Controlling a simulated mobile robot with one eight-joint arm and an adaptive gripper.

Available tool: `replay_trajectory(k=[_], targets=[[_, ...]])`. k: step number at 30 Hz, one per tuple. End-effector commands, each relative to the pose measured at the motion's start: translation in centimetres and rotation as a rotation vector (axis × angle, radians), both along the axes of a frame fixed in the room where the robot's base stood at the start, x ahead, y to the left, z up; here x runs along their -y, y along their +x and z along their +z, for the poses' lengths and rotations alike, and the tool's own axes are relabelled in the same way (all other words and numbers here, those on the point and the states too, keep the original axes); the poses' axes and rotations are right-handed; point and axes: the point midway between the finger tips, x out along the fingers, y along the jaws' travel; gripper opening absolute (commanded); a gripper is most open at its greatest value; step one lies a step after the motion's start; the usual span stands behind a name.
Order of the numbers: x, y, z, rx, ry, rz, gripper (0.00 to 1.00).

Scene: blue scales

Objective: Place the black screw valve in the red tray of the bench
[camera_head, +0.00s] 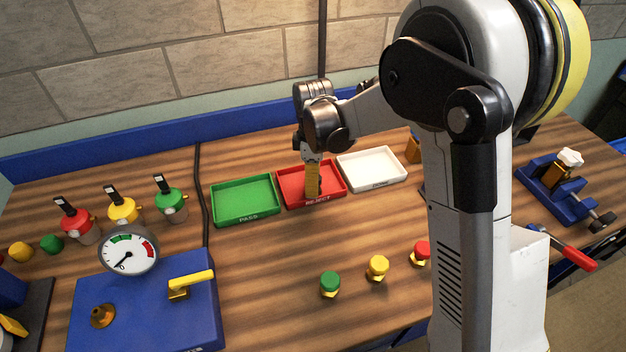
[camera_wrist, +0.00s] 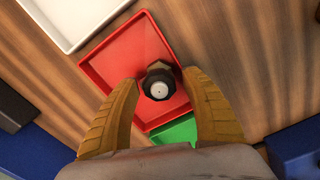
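The red tray (camera_head: 291,203), marked REJECT, sits on the bench between the green and white trays; it also shows in the wrist view (camera_wrist: 138,46). My gripper (camera_head: 312,192) points down into the red tray. In the wrist view, its two tan fingers (camera_wrist: 159,80) are spread. The black screw valve (camera_wrist: 159,84) is between the fingertips, over the red tray floor, with a gap visible on each side. Its round black cap with a pale centre faces the camera, and a brass-coloured part shows behind it. I cannot make out the valve in the head view.
The green tray (camera_head: 246,219) is left of the red one and the white tray (camera_head: 372,183) is right. Green (camera_head: 330,281), yellow (camera_head: 377,266) and red (camera_head: 421,250) capped valves stand in front. A blue gauge unit (camera_head: 150,300) is at front left. Bench between is clear.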

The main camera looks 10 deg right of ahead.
Motion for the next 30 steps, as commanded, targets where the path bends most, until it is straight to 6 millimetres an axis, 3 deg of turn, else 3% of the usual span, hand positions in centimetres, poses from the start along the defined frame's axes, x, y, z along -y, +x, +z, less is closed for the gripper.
replay_trajectory(k=[5, 15, 21, 30], targets=[[0.0, 0.0, 0.8, 0.000, 0.000, 0.000, 0.55], [0.0, -0.1, 8.2, 0.000, 0.000, 0.000, 0.55], [0.0, -0.1, 11.4, 0.000, 0.000, 0.000, 0.55], [0.3, -0.4, 12.9, 0.010, 0.002, -0.023, 0.55]])
